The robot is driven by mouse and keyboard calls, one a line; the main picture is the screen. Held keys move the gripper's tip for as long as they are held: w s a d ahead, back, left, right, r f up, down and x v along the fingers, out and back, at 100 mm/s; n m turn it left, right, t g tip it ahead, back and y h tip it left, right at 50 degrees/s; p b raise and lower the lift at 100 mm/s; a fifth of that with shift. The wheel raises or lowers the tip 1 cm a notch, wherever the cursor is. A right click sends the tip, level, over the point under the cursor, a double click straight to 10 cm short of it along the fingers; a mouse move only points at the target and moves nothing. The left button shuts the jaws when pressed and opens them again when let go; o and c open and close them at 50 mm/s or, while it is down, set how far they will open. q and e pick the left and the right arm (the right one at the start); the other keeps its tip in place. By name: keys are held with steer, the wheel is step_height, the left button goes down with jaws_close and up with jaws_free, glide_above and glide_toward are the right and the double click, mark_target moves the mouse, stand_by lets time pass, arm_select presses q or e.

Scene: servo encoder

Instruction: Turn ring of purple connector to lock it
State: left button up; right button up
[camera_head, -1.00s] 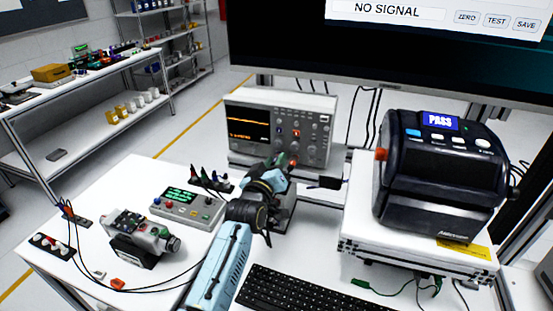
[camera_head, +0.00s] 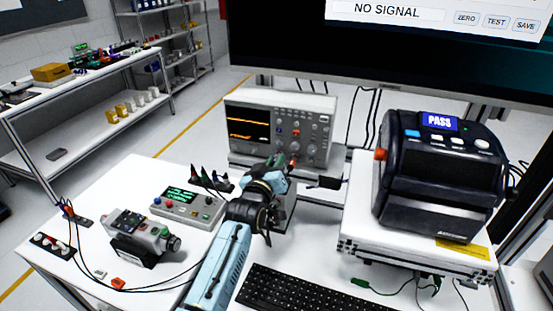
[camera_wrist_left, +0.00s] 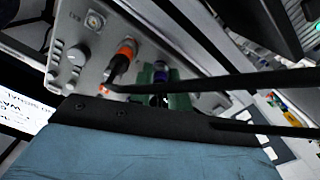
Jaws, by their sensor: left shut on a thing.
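The purple connector (camera_wrist_left: 160,73) shows in the left wrist view as a small dark purple part between green pieces, in front of a grey panel. My left gripper (camera_wrist_left: 161,92) is shut on it. In the head view my left gripper (camera_head: 284,168) is in front of the lower part of the oscilloscope, and its wrist hides the connector and its ring. I cannot tell how far the ring is turned. My right gripper is not in view.
An orange-ringed plug (camera_wrist_left: 125,54) sits close beside the purple connector. The oscilloscope (camera_head: 318,104) stands behind my gripper. A label printer (camera_head: 440,180) is at right, a keyboard (camera_head: 300,290) in front, and a green-display box (camera_head: 188,205) at left.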

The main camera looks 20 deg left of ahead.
arm_select(q)
steer(key=m+p, duration=0.1)
steer(key=m, duration=0.4)
steer(key=shift+r+m, duration=0.1)
steer(key=shift+m, duration=0.2)
steer(key=m, duration=0.5)
steer(key=shift+m, duration=0.3)
steer(key=o, duration=0.5)
steer(key=shift+o, duration=0.2)
steer(key=s+p, duration=0.1)
steer(key=s, duration=0.8)
steer(key=shift+a, duration=0.15)
